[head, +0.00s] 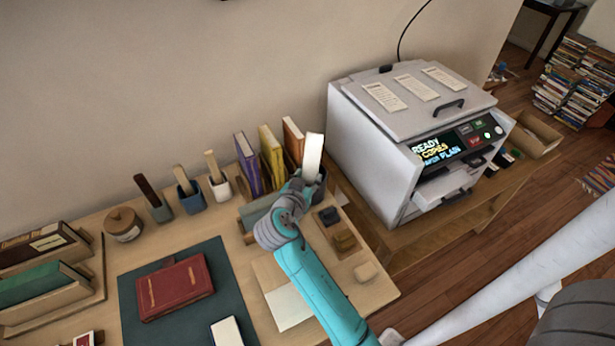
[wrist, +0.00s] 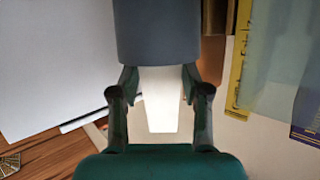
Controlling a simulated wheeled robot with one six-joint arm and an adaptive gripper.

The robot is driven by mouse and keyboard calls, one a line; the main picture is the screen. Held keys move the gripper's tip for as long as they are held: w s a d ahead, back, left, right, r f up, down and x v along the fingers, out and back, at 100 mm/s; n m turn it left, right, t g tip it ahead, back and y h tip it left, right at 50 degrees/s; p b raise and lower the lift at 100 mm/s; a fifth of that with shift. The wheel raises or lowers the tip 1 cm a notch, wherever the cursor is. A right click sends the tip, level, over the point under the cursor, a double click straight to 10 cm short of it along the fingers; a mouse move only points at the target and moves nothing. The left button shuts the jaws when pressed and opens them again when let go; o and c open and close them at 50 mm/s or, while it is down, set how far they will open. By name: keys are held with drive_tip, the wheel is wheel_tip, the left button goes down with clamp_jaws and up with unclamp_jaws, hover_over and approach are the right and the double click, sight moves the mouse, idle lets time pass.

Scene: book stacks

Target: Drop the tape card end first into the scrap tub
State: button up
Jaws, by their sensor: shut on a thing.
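The tape card (head: 314,151) is a pale, narrow strip standing nearly upright above my gripper (head: 306,178) in the head view. In the wrist view, the card (wrist: 160,105) sits between the two dark fingers of my gripper (wrist: 160,84), which is shut on it. The scrap tub (head: 322,184) appears as a dark grey cup just behind and beside my gripper, partly hidden by it. The tub (wrist: 157,30) fills the top middle of the wrist view and overlaps the card there. I cannot tell whether the card's hidden end is inside the tub.
A white copier (head: 375,165) stands close on the right. Upright books (head: 270,155) stand behind to the left. Brush cups (head: 190,197) and a red book (head: 174,287) on a dark mat are further left.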

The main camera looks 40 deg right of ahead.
sight(313, 150)
drive_tip(key=shift+s+a+f, duration=0.1)
drive_tip(key=shift+s+f, duration=0.05)
drive_tip(key=shift+f, duration=0.4)
drive_tip(key=shift+s+f, duration=0.1)
drive_tip(key=shift+f, duration=0.45)
drive_tip(key=o, duration=0.9)
drive_tip(key=shift+c, duration=0.2)
drive_tip(key=shift+f, duration=0.1)
drive_tip(key=shift+w+r, duration=0.2)
drive_tip(key=shift+r, duration=0.05)
drive_tip(key=shift+r, duration=5.1)
